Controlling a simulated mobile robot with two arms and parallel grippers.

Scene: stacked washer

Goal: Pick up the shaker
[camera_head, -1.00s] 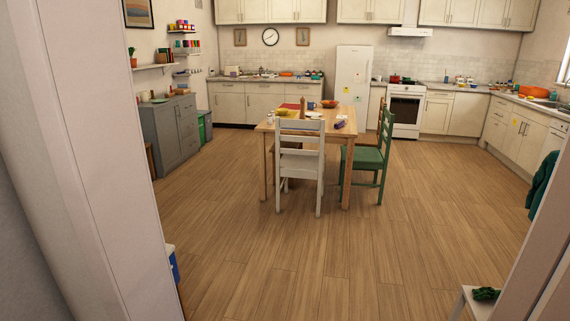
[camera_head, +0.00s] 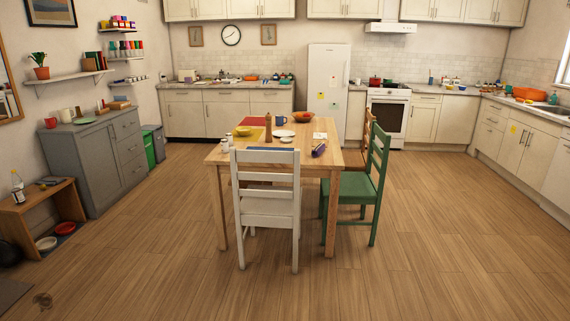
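A wooden dining table (camera_head: 222,157) stands in the middle of the room. A tall brown shaker-like item (camera_head: 268,128) stands upright near the middle of its top. A small pale item (camera_head: 225,145) stands at the table's near left corner. Both are small at this distance, so I cannot tell for sure which is the shaker. A yellow bowl (camera_head: 243,131), a blue mug (camera_head: 281,121), a white plate (camera_head: 284,133) and an orange bowl (camera_head: 303,116) are also on the table. Neither of my grippers is in view.
A white chair (camera_head: 268,205) stands at the table's near side and a green chair (camera_head: 375,187) at its right. A grey cabinet (camera_head: 97,165) and a low wooden shelf unit (camera_head: 20,215) line the left wall. The wooden floor ahead and to the right is clear.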

